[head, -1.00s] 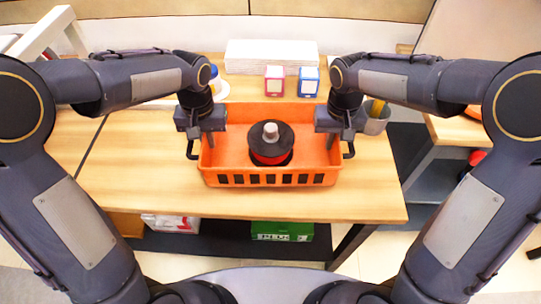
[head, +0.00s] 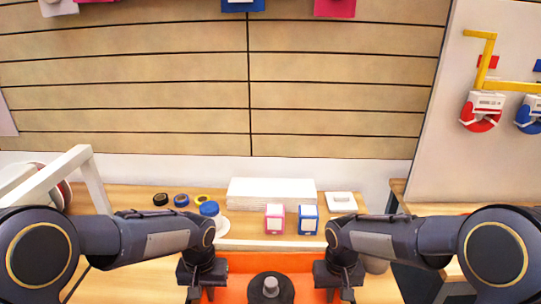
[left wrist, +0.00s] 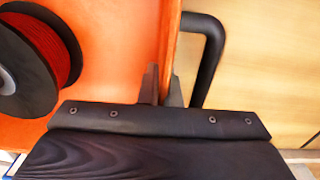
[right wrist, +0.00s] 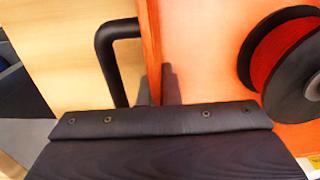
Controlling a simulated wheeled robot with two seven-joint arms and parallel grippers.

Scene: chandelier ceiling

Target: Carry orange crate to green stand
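The orange crate (head: 240,263) is at the bottom of the head view, its front cut off by the picture edge. A black spool with a red winding (head: 271,290) lies inside it. My left gripper (head: 208,293) is at the crate's left side; in the left wrist view its fingers (left wrist: 162,88) stand on either side of the crate wall, closed on it. My right gripper (head: 333,293) is at the right side; in the right wrist view its fingers (right wrist: 157,88) pinch that wall likewise. Whether the crate touches the table is not clear. No green stand is in view.
The wooden table (head: 130,195) holds a white stack (head: 270,192), a pink box (head: 275,219), a blue box (head: 308,219) and tape rolls (head: 181,200) behind the crate. A slatted wall (head: 200,100) rises behind. Another wooden surface (head: 425,209) stands at the right.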

